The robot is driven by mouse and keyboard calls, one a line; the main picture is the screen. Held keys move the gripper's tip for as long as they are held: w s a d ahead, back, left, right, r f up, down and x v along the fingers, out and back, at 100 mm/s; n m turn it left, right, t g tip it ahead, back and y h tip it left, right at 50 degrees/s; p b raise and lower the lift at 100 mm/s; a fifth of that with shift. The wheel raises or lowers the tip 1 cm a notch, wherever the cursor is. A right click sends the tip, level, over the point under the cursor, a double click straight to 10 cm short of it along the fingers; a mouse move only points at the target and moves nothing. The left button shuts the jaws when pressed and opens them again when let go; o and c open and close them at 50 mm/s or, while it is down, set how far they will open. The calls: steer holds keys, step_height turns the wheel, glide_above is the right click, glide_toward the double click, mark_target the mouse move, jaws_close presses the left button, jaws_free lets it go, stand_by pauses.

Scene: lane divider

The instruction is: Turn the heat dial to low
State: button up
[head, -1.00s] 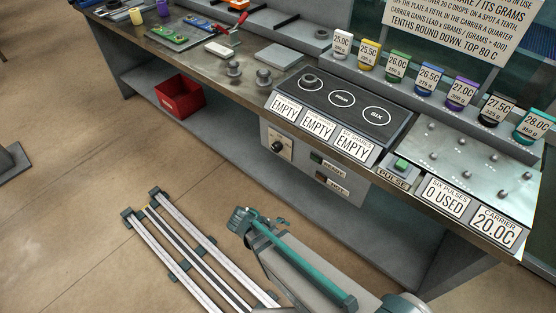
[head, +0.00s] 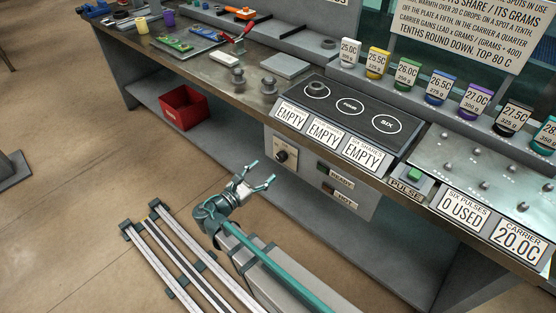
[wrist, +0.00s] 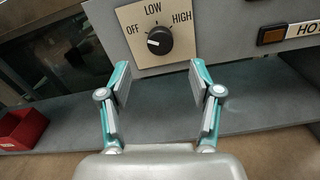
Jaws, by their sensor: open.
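The heat dial (wrist: 159,41) is a round black knob on a pale plate marked OFF, LOW and HIGH. Its white mark is on the knob's left side, toward OFF. In the head view the dial (head: 282,156) sits on the front panel below the bench top. My gripper (wrist: 160,74) is open and empty, with its two fingers spread below the dial in the wrist view and apart from it. In the head view my gripper (head: 258,179) is in front of the panel, just below and left of the dial.
A hot indicator (wrist: 273,35) is right of the dial; a ready indicator (head: 323,168) shows in the head view. The hotplate (head: 350,107) and green pulse button (head: 414,175) are above. A red bin (head: 184,108) stands on the lower shelf. Rails lie on the floor.

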mark_target(279, 159)
steer(key=x, duration=0.7)
steer(key=shift+w+d, duration=0.25)
steer(key=shift+w, duration=0.05)
steer(key=c, duration=1.1)
steer(key=shift+c, duration=0.2)
